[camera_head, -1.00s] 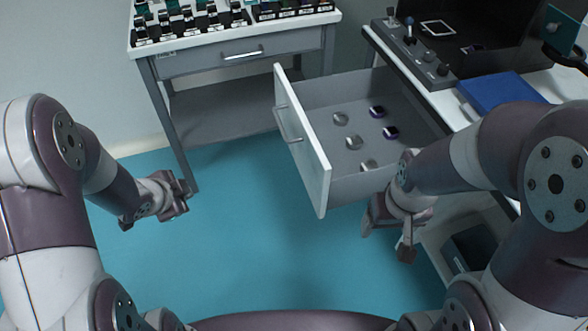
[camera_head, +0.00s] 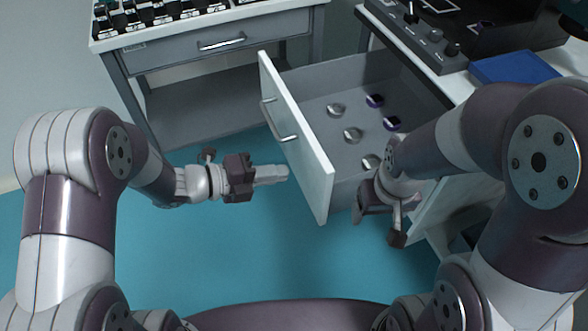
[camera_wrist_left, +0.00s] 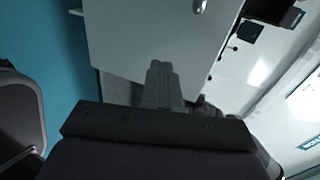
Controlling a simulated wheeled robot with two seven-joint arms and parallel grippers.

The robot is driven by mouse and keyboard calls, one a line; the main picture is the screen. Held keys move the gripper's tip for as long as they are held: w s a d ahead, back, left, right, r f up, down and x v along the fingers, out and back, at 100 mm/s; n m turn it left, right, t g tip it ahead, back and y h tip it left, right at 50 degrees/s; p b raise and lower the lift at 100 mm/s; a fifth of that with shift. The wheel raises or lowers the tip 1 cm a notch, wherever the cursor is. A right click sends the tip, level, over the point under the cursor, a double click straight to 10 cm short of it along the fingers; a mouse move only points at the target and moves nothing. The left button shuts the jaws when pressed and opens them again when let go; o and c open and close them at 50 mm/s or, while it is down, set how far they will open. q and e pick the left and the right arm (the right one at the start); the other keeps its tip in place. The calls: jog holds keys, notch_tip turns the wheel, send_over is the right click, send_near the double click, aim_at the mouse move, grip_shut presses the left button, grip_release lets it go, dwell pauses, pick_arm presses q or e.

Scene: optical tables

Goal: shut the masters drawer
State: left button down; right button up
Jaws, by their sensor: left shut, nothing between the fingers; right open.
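The open masters drawer (camera_head: 297,137) extends out to the left from under the right-hand table in the head view. Its grey tray holds several small round pieces, some silver and some purple-rimmed. A bar handle (camera_head: 280,122) is on its white front. My left gripper (camera_head: 286,173) is shut and empty, its fingertips pointing at the drawer front, just short of it or touching; I cannot tell which. In the left wrist view the shut fingers (camera_wrist_left: 162,75) lie before the pale drawer front (camera_wrist_left: 140,35). My right gripper (camera_head: 378,225) is open beside the drawer's near side, partly hidden by its wrist.
A grey table (camera_head: 205,62) with its own shut drawer and racks of dark items stands at the back left. The right-hand table carries a control box (camera_head: 425,40) and a blue pad (camera_head: 514,68). The blue floor (camera_head: 230,250) between the arms is clear.

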aim_at(309, 166)
pick_arm(q)
jog(key=shift+w+d+b, duration=0.1)
jog(key=shift+w+d, duration=0.15)
jog(key=shift+d, duration=0.45)
jog(key=shift+w+d+b, duration=0.1)
jog(key=shift+w+d, duration=0.1)
jog(key=shift+d, duration=0.45)
jog(key=shift+w+d+b, duration=0.1)
jog(key=shift+w+d, duration=0.15)
jog(key=shift+d, duration=0.45)
pick_arm(e)
jog(key=shift+f, duration=0.55)
pick_arm(q)
jog(key=shift+f, duration=0.1)
